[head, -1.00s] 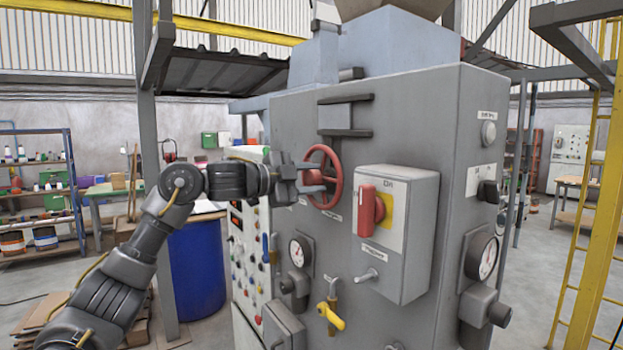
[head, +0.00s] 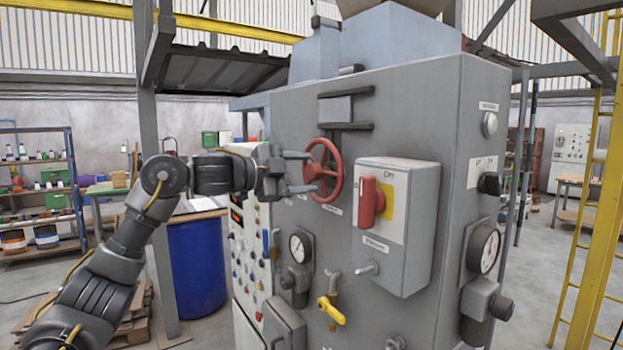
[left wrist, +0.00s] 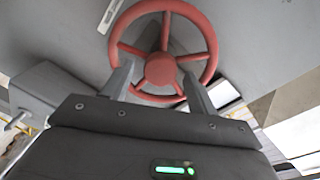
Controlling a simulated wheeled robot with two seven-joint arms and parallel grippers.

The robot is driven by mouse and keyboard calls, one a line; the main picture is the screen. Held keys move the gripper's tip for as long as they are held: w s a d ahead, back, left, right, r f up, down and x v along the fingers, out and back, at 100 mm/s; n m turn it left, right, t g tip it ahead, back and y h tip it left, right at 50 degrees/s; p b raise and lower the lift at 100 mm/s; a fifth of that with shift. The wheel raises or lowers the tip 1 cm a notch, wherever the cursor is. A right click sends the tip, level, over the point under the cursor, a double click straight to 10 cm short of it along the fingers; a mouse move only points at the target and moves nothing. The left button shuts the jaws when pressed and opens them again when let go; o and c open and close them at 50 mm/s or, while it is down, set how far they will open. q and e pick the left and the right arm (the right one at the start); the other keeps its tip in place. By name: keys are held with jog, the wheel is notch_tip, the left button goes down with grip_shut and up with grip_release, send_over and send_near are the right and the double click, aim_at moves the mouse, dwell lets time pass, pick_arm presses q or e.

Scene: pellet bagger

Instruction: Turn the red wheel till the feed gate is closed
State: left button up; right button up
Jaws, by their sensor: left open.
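The red wheel (head: 335,170) stands upright on the front of the grey machine; it also shows in the left wrist view (left wrist: 159,70) with its spokes and hub. My left gripper (head: 302,171) is open in front of the wheel's left side in the head view. In the left wrist view its two fingers (left wrist: 160,88) stand apart, one on each side of the hub, overlapping the lower rim. I cannot tell whether they touch it. The feed gate (head: 345,108) seems to be the grey plate between two dark rails above the wheel. My right gripper is out of view.
A switch box (head: 396,215) with a red handle juts out just right of the wheel. Gauges, a yellow-handled valve (head: 331,311) and a button panel (head: 250,250) sit below and left. A blue barrel (head: 197,265) stands behind my left arm.

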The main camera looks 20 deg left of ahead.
pick_arm(q)
jog(key=b+v, duration=0.3)
jog(key=v, duration=0.5)
jog(key=shift+a, duration=0.1)
